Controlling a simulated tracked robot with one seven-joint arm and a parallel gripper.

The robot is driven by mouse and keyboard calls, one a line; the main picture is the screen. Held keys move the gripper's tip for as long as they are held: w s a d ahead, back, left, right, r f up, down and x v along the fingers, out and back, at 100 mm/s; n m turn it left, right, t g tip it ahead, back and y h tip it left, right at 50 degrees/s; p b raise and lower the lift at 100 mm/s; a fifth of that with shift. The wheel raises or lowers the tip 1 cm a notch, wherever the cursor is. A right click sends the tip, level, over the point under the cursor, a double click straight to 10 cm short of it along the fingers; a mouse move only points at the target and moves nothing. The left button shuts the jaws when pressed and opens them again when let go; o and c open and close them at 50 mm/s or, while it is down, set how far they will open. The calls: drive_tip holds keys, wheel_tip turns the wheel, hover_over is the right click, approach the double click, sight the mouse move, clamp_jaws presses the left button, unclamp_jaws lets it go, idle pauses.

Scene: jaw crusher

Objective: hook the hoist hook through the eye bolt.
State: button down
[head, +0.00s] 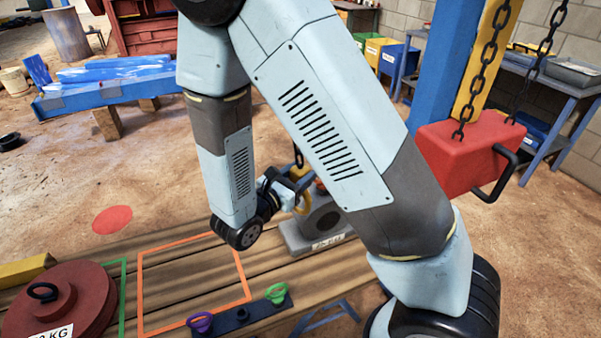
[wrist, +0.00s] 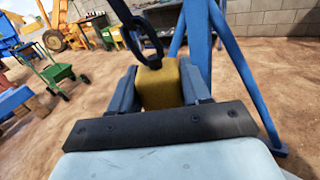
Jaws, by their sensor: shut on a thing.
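My gripper (head: 288,186) is shut on the yellow hoist hook block (wrist: 158,88), which sits between both fingers in the wrist view. A dark chain link (wrist: 143,42) rises from the block's top. In the head view the yellow curved hook (head: 304,203) hangs just right of my gripper, close to the grey casting (head: 325,220) with a round dark opening. The hook's tip is too small to tell clearly. I cannot make out an eye bolt on the casting; its top is partly hidden by the hook and my arm. Whether the hook touches it, I cannot tell.
The casting stands on a wooden deck with an orange outline (head: 150,290). A dark strip (head: 240,315) holds purple and green shackles. A red weight (head: 75,305) with a black ring is at lower left. A red hoist body (head: 465,155) and blue post (head: 440,70) stand right.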

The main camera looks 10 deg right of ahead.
drive_tip(key=shift+d, duration=0.1)
drive_tip(key=w+d+m+g+h, duration=0.1)
drive_tip(key=d+m+g+h, duration=0.1)
drive_tip(key=d, duration=0.4)
drive_tip(key=w+d+m+g+h, duration=0.1)
drive_tip(key=d+m+g+h, duration=0.1)
drive_tip(key=d+g, duration=0.3)
drive_tip(key=shift+w+d+m, duration=0.35)
drive_tip(key=shift+d+m, duration=0.1)
drive_tip(key=shift+m, duration=0.25)
idle(1.5)
drive_tip(key=shift+w, duration=0.1)
idle(0.3)
drive_tip(key=shift+w+a+f, duration=0.15)
drive_tip(key=shift+w+a, duration=0.05)
drive_tip(key=shift+w, duration=0.45)
drive_tip(key=shift+w+a+f, duration=0.15)
drive_tip(key=shift+w+a, duration=0.1)
drive_tip(key=shift+w, duration=0.4)
drive_tip(key=shift+w+a+f, duration=0.15)
drive_tip(key=shift+w+a, duration=0.05)
drive_tip(key=shift+w, duration=0.55)
